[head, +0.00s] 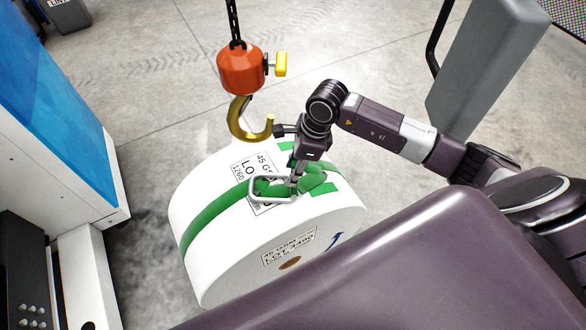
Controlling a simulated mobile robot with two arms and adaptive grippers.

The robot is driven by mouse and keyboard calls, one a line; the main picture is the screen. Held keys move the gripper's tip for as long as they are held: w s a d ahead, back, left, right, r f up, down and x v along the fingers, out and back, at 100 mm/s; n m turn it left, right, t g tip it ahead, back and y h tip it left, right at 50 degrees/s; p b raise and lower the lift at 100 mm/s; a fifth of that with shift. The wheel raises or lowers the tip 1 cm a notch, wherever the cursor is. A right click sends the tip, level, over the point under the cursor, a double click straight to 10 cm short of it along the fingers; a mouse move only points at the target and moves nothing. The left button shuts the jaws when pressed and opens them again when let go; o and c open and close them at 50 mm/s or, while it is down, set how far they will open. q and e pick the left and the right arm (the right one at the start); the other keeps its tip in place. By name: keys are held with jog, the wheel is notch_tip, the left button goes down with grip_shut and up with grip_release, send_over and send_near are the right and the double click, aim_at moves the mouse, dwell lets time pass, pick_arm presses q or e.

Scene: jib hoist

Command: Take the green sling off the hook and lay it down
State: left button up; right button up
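The green sling (206,219) runs over the white roll (240,262), with a metal ring (268,199) lying against the roll's top. The hook (236,124) is brass-coloured and hangs above and behind the roll. Nothing shows in its bowl, and the ring is apart from it. My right gripper (296,180) points down at the right end of the ring and the sling end there. Whether its fingers are closed on the ring or sling is too small to tell. My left gripper is not in view.
The orange hook block (240,70) hangs on a black chain, with a yellow tab (281,64) at its right. A blue and white cabinet (60,110) stands at left and a grey post (485,70) at upper right. Concrete floor (150,60) behind the roll is clear.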

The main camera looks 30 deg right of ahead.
jog(key=shift+s+f, duration=0.1)
jog(key=shift+d+r, duration=0.1)
jog(key=shift+r, duration=0.1)
jog(key=w+v, duration=0.1)
jog(key=v, duration=0.6)
jog(key=shift+s, duration=0.5)
